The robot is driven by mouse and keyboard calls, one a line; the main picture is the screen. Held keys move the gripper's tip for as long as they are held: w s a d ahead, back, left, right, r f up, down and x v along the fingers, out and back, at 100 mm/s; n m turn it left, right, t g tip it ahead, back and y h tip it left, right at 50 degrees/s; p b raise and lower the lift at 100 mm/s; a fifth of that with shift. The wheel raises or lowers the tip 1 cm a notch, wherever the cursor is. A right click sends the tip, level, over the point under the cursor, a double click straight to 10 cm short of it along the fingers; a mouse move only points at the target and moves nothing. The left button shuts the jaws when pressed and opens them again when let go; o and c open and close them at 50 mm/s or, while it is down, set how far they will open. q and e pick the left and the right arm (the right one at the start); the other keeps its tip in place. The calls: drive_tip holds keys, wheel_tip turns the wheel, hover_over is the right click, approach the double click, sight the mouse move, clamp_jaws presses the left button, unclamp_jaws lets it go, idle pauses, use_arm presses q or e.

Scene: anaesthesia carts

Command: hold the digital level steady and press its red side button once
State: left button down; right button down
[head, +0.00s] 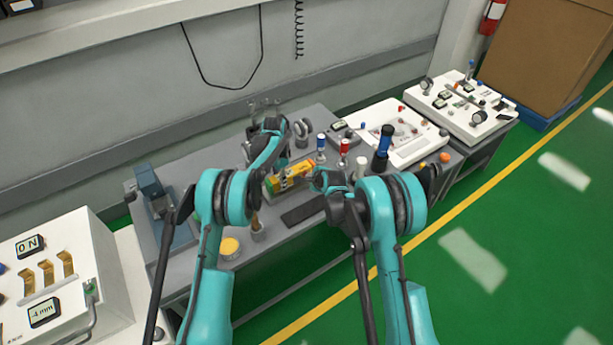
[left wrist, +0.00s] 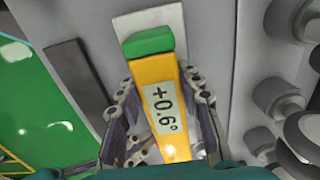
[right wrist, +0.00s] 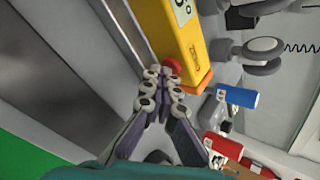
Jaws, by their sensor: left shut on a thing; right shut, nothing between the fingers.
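The digital level is a yellow bar (head: 296,176) on the grey table, with a green end block (left wrist: 148,42) and a display (left wrist: 165,104) reading +0.6° in the left wrist view. My left gripper (left wrist: 160,88) is shut on the level, one finger on each long side. The red side button (right wrist: 172,65) shows on the level (right wrist: 180,32) in the right wrist view. My right gripper (right wrist: 162,78) is shut and empty, its fingertips right at the button. I cannot tell whether they touch it. In the head view the right gripper (head: 322,180) is beside the level's right end.
Blue-topped (head: 320,143) and red-topped (head: 344,148) items stand behind my right gripper. A taller blue-and-black item (head: 383,146) is further right. A dark flat strip (head: 303,213) lies in front of the level. A yellow-topped jar (head: 230,246) stands at the front left.

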idle(0.5)
drive_tip(key=shift+s+d, duration=0.5)
drive_tip(key=shift+s, duration=0.2)
drive_tip(key=shift+s+d, duration=0.8)
drive_tip(key=shift+s, duration=0.2)
drive_tip(key=shift+s+d, duration=0.75)
drive_tip(key=shift+s, duration=0.25)
use_arm(q)
drive_tip(key=c, duration=0.9)
unclamp_jaws()
